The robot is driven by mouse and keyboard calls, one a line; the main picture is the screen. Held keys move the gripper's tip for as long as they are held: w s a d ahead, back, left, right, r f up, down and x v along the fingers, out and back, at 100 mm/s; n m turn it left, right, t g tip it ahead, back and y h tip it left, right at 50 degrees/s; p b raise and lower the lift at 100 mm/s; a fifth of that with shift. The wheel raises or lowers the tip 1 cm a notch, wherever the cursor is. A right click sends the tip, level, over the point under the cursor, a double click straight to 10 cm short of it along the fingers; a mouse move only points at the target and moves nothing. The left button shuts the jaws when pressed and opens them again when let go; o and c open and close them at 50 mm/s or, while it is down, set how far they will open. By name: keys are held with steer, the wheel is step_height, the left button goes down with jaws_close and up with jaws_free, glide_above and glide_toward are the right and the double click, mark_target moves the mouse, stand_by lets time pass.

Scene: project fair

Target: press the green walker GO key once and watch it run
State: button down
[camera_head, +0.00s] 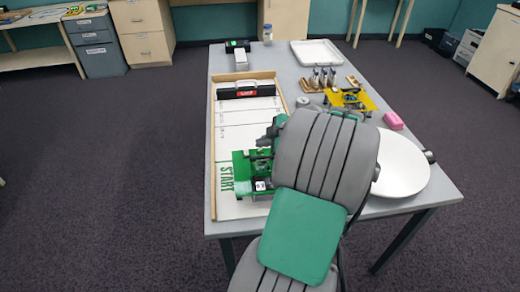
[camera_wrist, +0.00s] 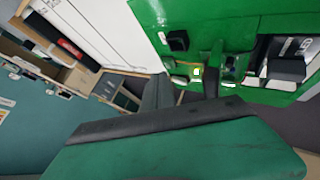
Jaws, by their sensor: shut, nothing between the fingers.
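The green walker (camera_head: 242,172) stands at the START end of the long white track. It has a bright green plate and dark parts on top, and my arm covers its right side. In the wrist view the green walker (camera_wrist: 215,22) fills the upper right, close by, with black blocks and a small yellow-lit spot. I cannot tell for certain which part is the GO key. My gripper (camera_wrist: 187,82) is shut and empty, pointing at the walker's near side. I cannot tell whether it touches it. In the head view my arm hides most of the gripper.
The wood-edged track (camera_head: 232,138) runs away to a black barrier (camera_head: 246,91) with a red label. A white round plate (camera_head: 405,165) is nearer.

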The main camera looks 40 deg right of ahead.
mark_target(263, 151)
steer(key=shift+r, duration=0.25)
steer(key=shift+r+p, duration=1.2)
steer(key=shift+r, duration=1.3)
steer(key=a+r+m+g+p, duration=0.2)
steer(key=a, duration=0.8)
steer(key=a+r+m+g+p, duration=0.2)
steer(key=a, duration=0.9)
steer(key=s+a+r+m+g+h+p, duration=0.1)
steer(key=s+a+m+g+p, duration=0.1)
steer(key=s+a+m, duration=0.4)
steer(key=s+a, duration=0.3)
steer(key=a, duration=0.1)
steer(key=shift+s+a, duration=0.25)
steer(key=shift+s, duration=0.15)
